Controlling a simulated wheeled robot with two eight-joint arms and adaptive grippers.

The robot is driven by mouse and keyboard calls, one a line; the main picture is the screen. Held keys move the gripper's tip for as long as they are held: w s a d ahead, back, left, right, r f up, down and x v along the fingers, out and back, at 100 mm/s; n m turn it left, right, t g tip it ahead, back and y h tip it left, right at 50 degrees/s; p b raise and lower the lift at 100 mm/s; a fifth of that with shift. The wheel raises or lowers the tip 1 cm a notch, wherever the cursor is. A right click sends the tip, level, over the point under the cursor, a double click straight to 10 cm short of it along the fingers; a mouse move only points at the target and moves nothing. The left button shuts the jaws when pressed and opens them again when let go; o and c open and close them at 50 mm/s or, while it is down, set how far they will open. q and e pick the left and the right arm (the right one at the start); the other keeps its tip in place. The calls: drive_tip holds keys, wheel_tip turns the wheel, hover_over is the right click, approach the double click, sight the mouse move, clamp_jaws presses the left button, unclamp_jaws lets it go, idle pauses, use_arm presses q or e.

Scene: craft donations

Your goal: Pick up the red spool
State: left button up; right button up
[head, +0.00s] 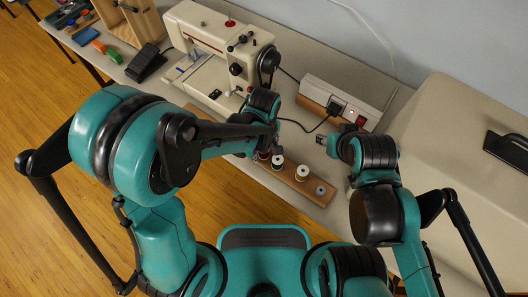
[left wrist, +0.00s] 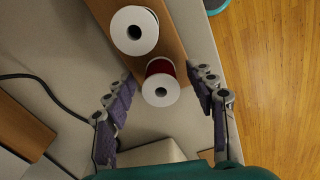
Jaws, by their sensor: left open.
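The red spool (left wrist: 160,84) shows in the left wrist view as a white round end with red thread behind it. It stands at the end of a wooden board (left wrist: 172,35). My left gripper (left wrist: 164,80) is open, with one finger on each side of the red spool and gaps visible between. In the head view my left gripper (head: 266,145) is over the near spools and mostly hides the red spool. My right gripper (head: 324,142) is to the right, away from the spools; its jaws are too small to read.
A second white-ended spool (left wrist: 135,30) stands close beside the red one. Other spools, such as a white one (head: 302,172), stand along the board. A sewing machine (head: 215,50) and a power strip (head: 340,100) are behind. A beige case (head: 455,130) fills the right.

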use_arm(q)
drive_tip(key=shift+c, duration=0.4)
drive_tip(key=c, duration=1)
drive_tip(key=shift+o, duration=0.2)
drive_tip(key=shift+r, duration=0.1)
